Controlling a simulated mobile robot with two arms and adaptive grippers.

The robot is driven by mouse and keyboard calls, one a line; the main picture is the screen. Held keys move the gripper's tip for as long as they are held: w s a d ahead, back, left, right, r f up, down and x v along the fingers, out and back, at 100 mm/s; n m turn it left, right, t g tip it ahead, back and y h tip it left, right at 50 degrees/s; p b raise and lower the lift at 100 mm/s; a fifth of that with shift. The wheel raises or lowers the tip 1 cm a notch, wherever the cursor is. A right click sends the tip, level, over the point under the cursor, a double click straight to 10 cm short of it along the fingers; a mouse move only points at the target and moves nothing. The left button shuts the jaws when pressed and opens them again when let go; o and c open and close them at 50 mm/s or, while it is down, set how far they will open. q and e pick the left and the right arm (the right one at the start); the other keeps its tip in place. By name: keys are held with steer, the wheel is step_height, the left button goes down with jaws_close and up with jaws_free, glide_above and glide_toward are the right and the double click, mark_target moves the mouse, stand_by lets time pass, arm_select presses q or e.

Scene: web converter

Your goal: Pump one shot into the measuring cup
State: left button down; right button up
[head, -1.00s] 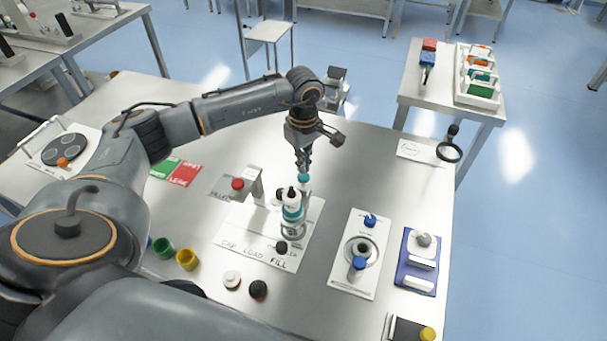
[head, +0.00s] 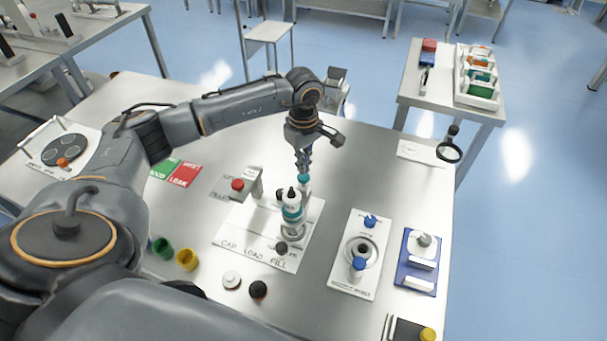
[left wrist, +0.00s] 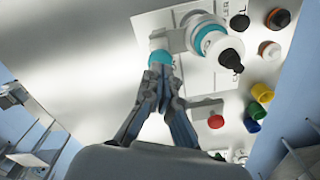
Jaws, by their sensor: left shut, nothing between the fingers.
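My left gripper (head: 303,168) points down with its fingers shut and nothing between them. Its tips are at the teal top (head: 303,178) of a fixture, just behind a white bottle with a teal band and black tip (head: 291,206). In the left wrist view the fingertips (left wrist: 164,78) are right at the teal piece (left wrist: 160,57); whether they press on it I cannot tell. A clear or grey cup-like part (head: 293,230) is below the bottle; I cannot tell for sure that it is the measuring cup. My right gripper is not in view.
Green and yellow cups (head: 187,260) and white and black caps (head: 257,289) lie in front. A panel with a round socket (head: 362,285) and a blue stand (head: 416,275) are at the right.

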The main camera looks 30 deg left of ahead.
arm_select(q)
steer(key=shift+f, duration=0.1)
steer(key=shift+f+b, duration=1.7)
steer(key=shift+f, duration=0.25)
steer(key=shift+r, duration=0.1)
steer(key=shift+r+p, duration=1)
steer(key=shift+r, duration=1)
step_height(320, 180, up, 6)
steer(key=p, duration=0.3)
steer(key=shift+s+f, duration=0.1)
